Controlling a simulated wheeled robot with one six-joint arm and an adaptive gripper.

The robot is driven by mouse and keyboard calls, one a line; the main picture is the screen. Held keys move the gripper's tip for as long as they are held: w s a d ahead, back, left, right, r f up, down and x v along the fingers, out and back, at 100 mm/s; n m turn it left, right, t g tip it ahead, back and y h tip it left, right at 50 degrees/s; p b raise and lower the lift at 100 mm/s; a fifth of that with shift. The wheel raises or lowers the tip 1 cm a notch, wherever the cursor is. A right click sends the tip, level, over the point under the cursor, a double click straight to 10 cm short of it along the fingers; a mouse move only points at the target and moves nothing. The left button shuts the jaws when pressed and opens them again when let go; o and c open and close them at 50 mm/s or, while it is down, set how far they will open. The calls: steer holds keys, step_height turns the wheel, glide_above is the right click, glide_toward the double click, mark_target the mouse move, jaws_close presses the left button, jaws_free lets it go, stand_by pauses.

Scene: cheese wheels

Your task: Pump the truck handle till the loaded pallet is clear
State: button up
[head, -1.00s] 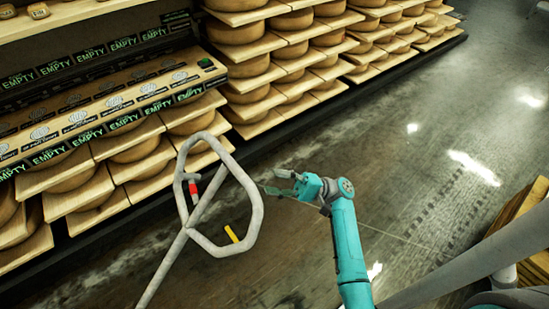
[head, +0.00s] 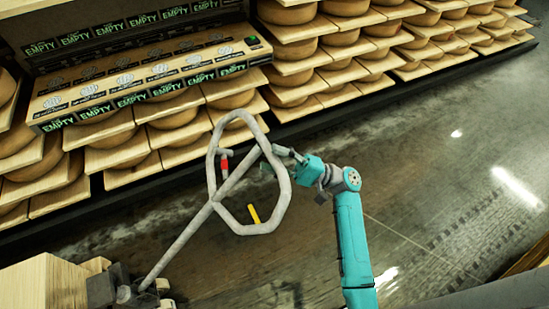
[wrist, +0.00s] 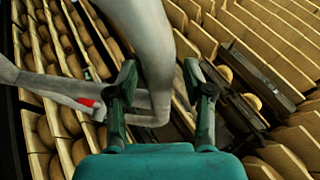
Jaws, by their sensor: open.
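The truck handle (head: 283,205) is a grey tube loop with a red lever (head: 224,166) and a yellow lever (head: 253,214). Its shaft (head: 185,243) slopes down left to the dark truck base (head: 125,292). My gripper (head: 281,160) is open at the loop's upper right side. In the wrist view the handle's tube (wrist: 150,45) shows between the two open fingers of my gripper (wrist: 163,88); whether they touch it I cannot tell. The red lever (wrist: 90,103) is left of the fingers. The pallet is not clearly seen; a pale wooden block (head: 40,282) stands beside the truck base.
Shelves of cheese wheels on boards (head: 345,50) line the back. A long box marked EMPTY (head: 140,85) sits on the left shelf. The wet-looking grey floor (head: 450,185) is open to the right. A wooden edge (head: 530,255) shows at lower right.

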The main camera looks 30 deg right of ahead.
steer(key=shift+a, duration=0.1)
jaws_close()
